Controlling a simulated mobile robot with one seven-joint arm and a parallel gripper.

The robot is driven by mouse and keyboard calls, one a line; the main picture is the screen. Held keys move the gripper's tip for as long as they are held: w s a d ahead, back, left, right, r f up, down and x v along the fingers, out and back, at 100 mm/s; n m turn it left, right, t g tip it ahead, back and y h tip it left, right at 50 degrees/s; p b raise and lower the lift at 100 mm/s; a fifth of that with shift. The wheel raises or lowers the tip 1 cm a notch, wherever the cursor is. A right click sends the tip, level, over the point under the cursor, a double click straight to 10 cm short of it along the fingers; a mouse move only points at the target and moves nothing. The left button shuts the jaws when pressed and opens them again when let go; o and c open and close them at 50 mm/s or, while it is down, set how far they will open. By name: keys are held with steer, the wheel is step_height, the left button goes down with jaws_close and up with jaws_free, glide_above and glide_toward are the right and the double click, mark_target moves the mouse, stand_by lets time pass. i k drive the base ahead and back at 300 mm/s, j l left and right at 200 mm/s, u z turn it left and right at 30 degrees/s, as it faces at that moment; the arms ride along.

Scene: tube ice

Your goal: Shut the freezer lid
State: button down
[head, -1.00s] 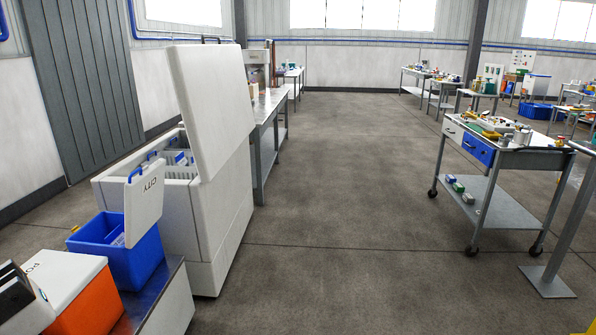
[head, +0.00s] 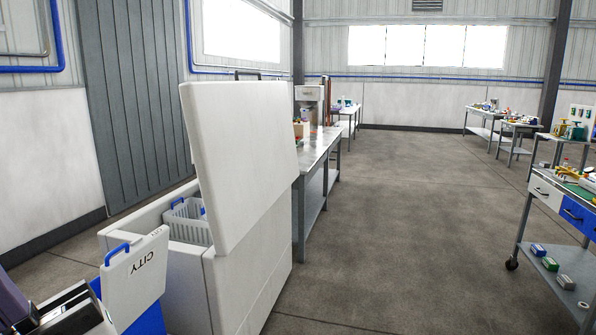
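The white freezer (head: 245,285) stands left of centre in the head view. The freezer opening is uncovered, and a light grey basket (head: 188,222) shows inside; the lid hides part of the interior. A dark part of my arm's end, which looks like my gripper (head: 65,312), is cut off at the lower left corner. It is apart from the freezer lid in the picture. Its fingers are not clear enough to tell open from shut.
A blue cooler (head: 150,320) with an upright white lid marked CITY (head: 137,268) stands in front of the freezer. A metal workbench (head: 318,150) stands behind it. A tool cart (head: 565,240) is at the right. The floor (head: 410,230) between is clear.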

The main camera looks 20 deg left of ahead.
mark_target(241, 133)
steer(key=i+l+u, duration=0.25)
steer(key=i, duration=1)
steer(key=i+j, duration=0.15)
steer(key=i, duration=0.4)
steer(key=i+j, duration=0.15)
steer(key=i, duration=0.4)
steer(key=j+z, duration=0.2)
steer(key=j, duration=0.55)
